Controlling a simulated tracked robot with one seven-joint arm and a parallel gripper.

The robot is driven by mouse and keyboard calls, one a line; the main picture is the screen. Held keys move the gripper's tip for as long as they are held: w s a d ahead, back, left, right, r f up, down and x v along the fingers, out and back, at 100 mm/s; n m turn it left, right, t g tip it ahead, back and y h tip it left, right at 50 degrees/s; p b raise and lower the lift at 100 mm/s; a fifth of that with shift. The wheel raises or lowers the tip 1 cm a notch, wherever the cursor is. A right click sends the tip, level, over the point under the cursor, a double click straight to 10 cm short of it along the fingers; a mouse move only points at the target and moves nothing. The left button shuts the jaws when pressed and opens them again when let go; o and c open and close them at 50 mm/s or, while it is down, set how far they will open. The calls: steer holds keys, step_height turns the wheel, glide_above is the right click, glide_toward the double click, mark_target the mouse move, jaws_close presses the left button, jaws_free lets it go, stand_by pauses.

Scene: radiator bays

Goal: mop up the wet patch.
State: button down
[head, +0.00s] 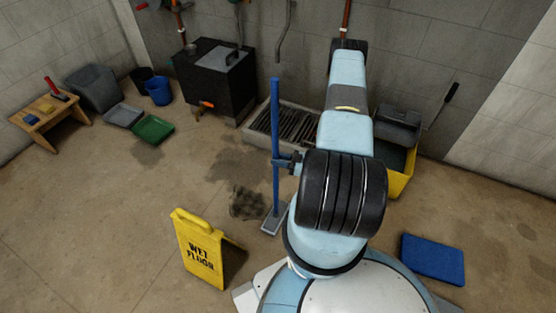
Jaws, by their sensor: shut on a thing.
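My gripper (285,160) is shut on the blue pole (275,120) of a mop. The pole stands nearly upright. The mop's flat grey head (273,223) is low, at or near the floor; I cannot tell if it touches. Just left of the head is a dark, rough-textured patch (247,203) on the floor. A smoother dark stain (238,167) lies behind it, and another (148,153) is farther left. I cannot tell for sure which of these is the wet patch. My arm hides part of the floor to the right.
A yellow wet-floor sign (198,250) stands in front of the dark patch. A black box (213,80), a floor grate (262,122) and a yellow bucket (401,180) line the back. A green tray (153,130) is left, a blue mat (433,259) right.

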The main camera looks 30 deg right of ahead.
steer(key=shift+f, duration=0.35)
stand_by(0.8)
steer(key=shift+w+a, duration=0.1)
steer(key=shift+a, duration=0.05)
